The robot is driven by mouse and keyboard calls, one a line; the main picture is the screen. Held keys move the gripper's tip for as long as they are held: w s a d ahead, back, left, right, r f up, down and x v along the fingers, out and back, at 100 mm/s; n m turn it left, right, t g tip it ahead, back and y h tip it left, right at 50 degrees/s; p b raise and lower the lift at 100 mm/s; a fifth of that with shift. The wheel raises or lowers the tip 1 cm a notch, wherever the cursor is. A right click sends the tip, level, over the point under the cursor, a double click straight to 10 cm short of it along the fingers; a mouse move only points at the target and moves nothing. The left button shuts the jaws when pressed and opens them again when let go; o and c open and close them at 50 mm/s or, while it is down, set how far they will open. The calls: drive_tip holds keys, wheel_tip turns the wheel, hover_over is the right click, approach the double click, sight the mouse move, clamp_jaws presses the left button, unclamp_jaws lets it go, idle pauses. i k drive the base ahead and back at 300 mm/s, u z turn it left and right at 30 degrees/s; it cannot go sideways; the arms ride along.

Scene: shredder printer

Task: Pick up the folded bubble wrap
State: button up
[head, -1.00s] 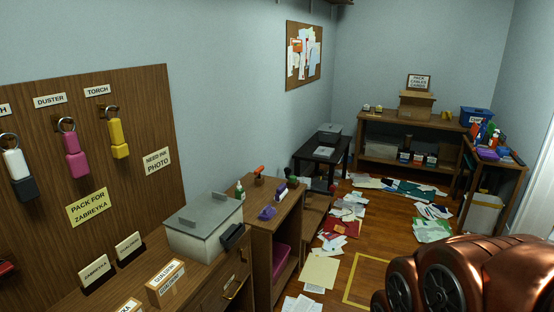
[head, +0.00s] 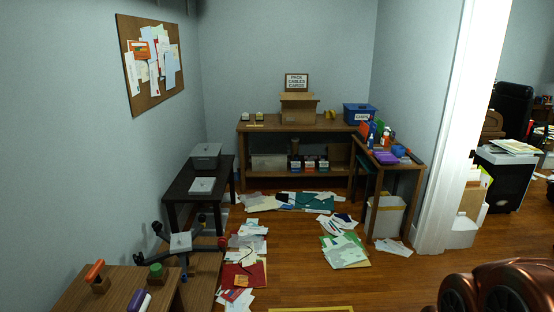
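I cannot make out a folded bubble wrap for certain in the head view. A pale, flat-sided item (head: 269,162) lies on the lower shelf of the far wooden table, too small to identify. My gripper is not in view; only a copper-coloured part of my arm shows at the bottom right.
The far wooden table (head: 254,127) bears a cardboard box (head: 298,112) and a blue bin (head: 359,113). A black side table (head: 178,184) stands left. Papers (head: 343,250) litter the floor. A small wooden table (head: 415,168) stands right, by a doorway. Bare floor (head: 300,270) lies between.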

sight(180, 242)
drive_tip(key=z, duration=0.05)
drive_tip(key=i, duration=1.7)
drive_tip(key=u, duration=0.85)
drive_tip(key=i, duration=1.15)
drive_tip(key=u, duration=1.55)
drive_tip(key=i, duration=0.55)
drive_tip(key=u, duration=0.4)
